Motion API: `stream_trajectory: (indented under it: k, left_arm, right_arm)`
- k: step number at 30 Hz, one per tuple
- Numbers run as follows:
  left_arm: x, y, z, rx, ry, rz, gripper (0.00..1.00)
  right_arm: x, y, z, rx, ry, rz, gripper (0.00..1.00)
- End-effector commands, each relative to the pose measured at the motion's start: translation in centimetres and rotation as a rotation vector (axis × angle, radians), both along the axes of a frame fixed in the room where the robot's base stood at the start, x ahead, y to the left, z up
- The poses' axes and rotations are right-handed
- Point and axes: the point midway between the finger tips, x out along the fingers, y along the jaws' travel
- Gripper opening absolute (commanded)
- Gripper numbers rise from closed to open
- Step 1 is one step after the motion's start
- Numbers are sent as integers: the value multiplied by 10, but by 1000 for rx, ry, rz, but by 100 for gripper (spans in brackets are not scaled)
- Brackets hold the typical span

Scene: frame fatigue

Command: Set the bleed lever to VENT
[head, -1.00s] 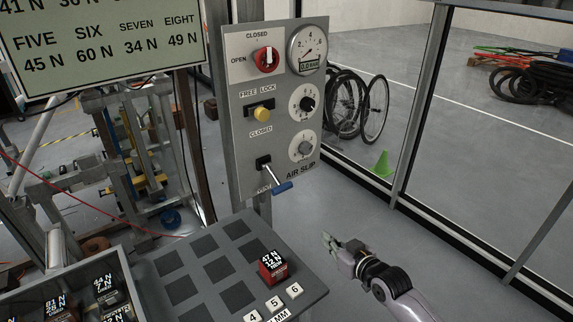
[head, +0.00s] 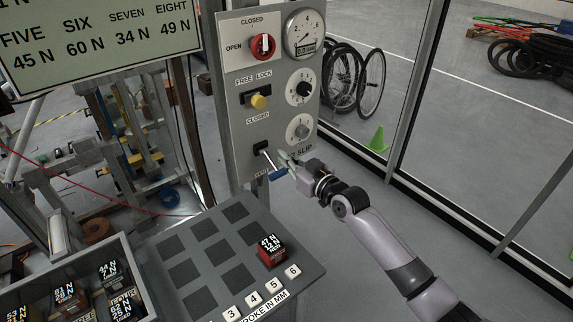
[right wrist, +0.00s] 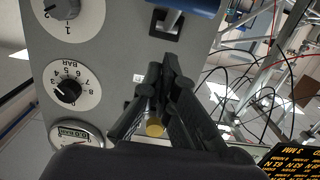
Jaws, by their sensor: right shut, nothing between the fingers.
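The bleed lever is a metal shaft with a blue handle (head: 278,174) coming out of a black slot (head: 260,147) low on the grey panel. A CLOSED label is above the slot; the label below it is partly hidden and hard to read. The lever slants down and right in the head view; its exact setting I cannot tell. My right gripper (head: 286,160) is just right of the handle, shut and empty; contact is unclear. In the right wrist view the shut fingers (right wrist: 165,75) point toward the panel, with the blue handle (right wrist: 193,5) at the top edge. My left gripper is out of view.
The panel (head: 230,120) also carries a red knob (head: 263,46), a yellow knob (head: 259,101), dials and a gauge (head: 303,35). Below is a grey table with dark squares, a red-sided block (head: 270,253) and a bin of blocks at left. A glass wall stands right.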

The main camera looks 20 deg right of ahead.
Motion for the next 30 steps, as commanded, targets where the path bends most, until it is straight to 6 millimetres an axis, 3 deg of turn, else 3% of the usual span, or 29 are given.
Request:
stream_trajectory:
  k: [1,6,20,30]
  left_arm:
    - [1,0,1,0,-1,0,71]
    - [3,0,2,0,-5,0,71]
    - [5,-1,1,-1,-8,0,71]
    - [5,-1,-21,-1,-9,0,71]
  right_arm:
    - [0,-1,-14,-6,12,-2,0]
    - [2,0,-30,-5,8,-1,0]
    - [3,0,-36,-4,7,-2,0]
    - [4,1,-56,-4,5,-1,0]
